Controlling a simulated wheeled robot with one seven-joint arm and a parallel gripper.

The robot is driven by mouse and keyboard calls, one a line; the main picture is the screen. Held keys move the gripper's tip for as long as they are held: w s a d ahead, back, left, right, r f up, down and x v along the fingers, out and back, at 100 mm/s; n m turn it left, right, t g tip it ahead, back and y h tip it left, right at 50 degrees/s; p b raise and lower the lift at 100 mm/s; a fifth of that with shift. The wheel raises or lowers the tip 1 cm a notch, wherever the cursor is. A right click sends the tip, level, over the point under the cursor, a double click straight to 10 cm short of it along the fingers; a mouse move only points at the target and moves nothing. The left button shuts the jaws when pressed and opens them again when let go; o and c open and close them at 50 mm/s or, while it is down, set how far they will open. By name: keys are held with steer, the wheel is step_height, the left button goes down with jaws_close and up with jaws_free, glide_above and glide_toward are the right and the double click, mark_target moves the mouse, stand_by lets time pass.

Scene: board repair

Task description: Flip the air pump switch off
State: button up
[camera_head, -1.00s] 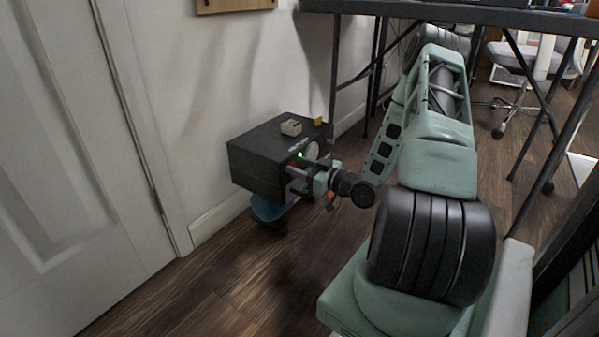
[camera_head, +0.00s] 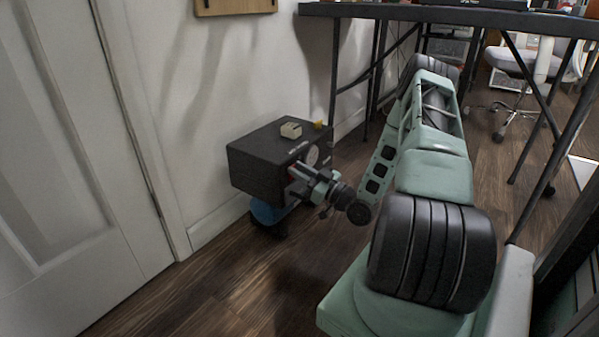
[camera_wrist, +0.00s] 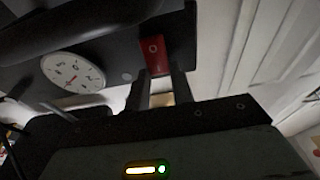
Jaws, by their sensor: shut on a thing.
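The air pump is a dark box (camera_head: 262,168) standing low by the white wall. Its front has a round white gauge, which also shows in the wrist view (camera_wrist: 73,73). In the head view my gripper (camera_head: 296,182) reaches the pump's front and mostly hides the switch.
A pale block-shaped part (camera_head: 291,130) and a small yellow part (camera_head: 319,124) sit on top of the pump. A blue rounded part (camera_head: 268,212) is under it. A dark table (camera_head: 440,14) stands behind, and a white door (camera_head: 70,150) is at left. Wood floor in front is clear.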

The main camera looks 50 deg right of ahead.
steer(key=shift+s+f+t, duration=0.1)
steer(key=shift+f+t, duration=0.05)
steer(key=shift+t, duration=0.25)
steer(key=o, duration=1)
steer(key=p+v, duration=0.7)
steer(key=v, duration=1)
steer(key=shift+s, duration=0.2)
